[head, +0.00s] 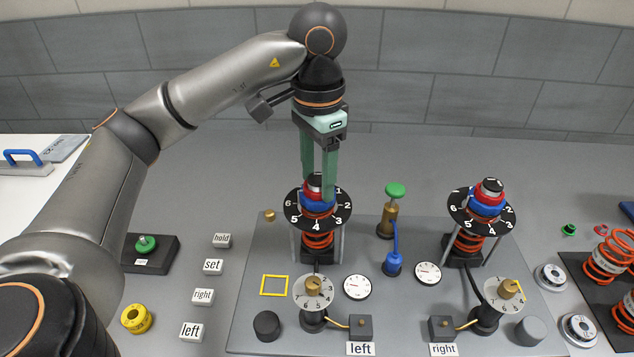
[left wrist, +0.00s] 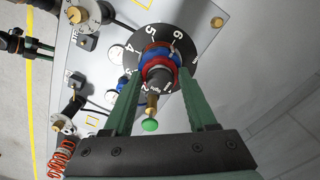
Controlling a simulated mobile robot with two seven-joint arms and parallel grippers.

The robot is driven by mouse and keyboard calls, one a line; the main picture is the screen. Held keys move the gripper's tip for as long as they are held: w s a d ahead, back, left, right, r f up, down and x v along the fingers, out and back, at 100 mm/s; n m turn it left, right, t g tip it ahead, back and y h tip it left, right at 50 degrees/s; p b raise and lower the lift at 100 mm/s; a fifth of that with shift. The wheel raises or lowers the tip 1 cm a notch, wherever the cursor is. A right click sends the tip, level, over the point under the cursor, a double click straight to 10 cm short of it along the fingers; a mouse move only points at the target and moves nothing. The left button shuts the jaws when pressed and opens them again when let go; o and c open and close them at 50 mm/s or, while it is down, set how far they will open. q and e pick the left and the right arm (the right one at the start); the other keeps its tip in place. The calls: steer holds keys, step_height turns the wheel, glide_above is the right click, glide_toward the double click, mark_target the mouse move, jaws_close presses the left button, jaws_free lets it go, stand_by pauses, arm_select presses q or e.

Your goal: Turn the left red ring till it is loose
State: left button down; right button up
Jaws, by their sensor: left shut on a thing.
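The left spring post (head: 318,240) stands upright on the grey board, with an orange coil under a black numbered dial (head: 293,211). Above the dial sit a blue ring (head: 317,204) and the left red ring (head: 314,191). My left gripper (head: 318,190) points straight down from above, its green fingers on opposite sides of the red ring and shut on it. In the left wrist view the red ring (left wrist: 146,66) lies between the fingertips, with the blue ring just beyond it. The fingers partly hide both rings in the head view.
A matching right post with its own red ring (head: 491,196) stands to the right. A green-topped brass piece (head: 394,205) and a blue piece (head: 393,262) stand between the posts. Gauges (head: 357,287) and knobs (head: 313,286) are in front. Label blocks (head: 203,296) lie at left.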

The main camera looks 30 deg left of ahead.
arm_select(q)
steer(key=n, duration=0.8)
steer(key=shift+p, duration=0.35)
steer(key=n, duration=0.9)
steer(key=shift+p, duration=0.3)
steer(key=c, duration=0.5)
jaws_free()
steer(key=shift+r, duration=0.1)
